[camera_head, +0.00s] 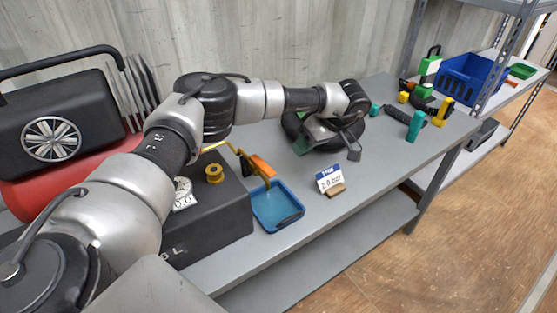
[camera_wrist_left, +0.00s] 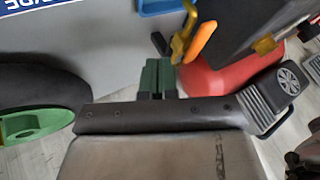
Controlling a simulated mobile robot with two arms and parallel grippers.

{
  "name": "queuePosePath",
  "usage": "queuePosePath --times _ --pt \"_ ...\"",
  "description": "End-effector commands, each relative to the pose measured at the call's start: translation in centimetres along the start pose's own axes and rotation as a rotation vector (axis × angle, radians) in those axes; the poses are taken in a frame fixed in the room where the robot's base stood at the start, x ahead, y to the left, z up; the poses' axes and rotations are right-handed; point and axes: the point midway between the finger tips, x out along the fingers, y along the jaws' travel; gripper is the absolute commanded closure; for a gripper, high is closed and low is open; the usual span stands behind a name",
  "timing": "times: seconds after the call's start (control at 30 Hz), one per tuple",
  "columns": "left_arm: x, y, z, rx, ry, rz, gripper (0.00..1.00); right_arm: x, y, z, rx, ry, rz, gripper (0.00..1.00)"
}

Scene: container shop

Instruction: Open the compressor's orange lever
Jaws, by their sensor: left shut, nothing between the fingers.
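The orange lever (camera_head: 262,166) sits on a yellow fitting at the right end of the compressor's dark box (camera_head: 215,215), above a blue tray. It also shows in the left wrist view (camera_wrist_left: 200,41), upper right of the fingertips and apart from them. The compressor has a red tank (camera_head: 60,185), a black housing (camera_head: 60,120) and a brass knob (camera_head: 214,173). My left gripper (camera_head: 354,153) is over the table, right of the lever, near a black tyre. Its green fingertips (camera_wrist_left: 158,76) are together with nothing between them. My right gripper is not in view.
The blue tray (camera_head: 293,218) lies below the lever. A small sign (camera_head: 328,179) stands right of it. The black tyre (camera_head: 293,124) lies behind the gripper. Several small tools and a blue bin (camera_head: 455,75) are at the far right.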

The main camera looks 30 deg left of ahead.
Motion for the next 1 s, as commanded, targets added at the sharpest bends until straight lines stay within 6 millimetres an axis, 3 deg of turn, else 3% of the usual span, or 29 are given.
queuePosePath --times 0.17,0.5,1.0 --pt "3.8 -0.2 -0.1 0.0 0.0 -0.003 1.0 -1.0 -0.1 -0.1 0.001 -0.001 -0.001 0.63" --pt "5.2 -3.4 -0.1 0.001 0.0 0.0 1.0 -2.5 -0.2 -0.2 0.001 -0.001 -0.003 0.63" --pt "5.5 -4.0 0.0 0.021 0.011 0.01 1.0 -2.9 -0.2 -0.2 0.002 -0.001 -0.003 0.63"
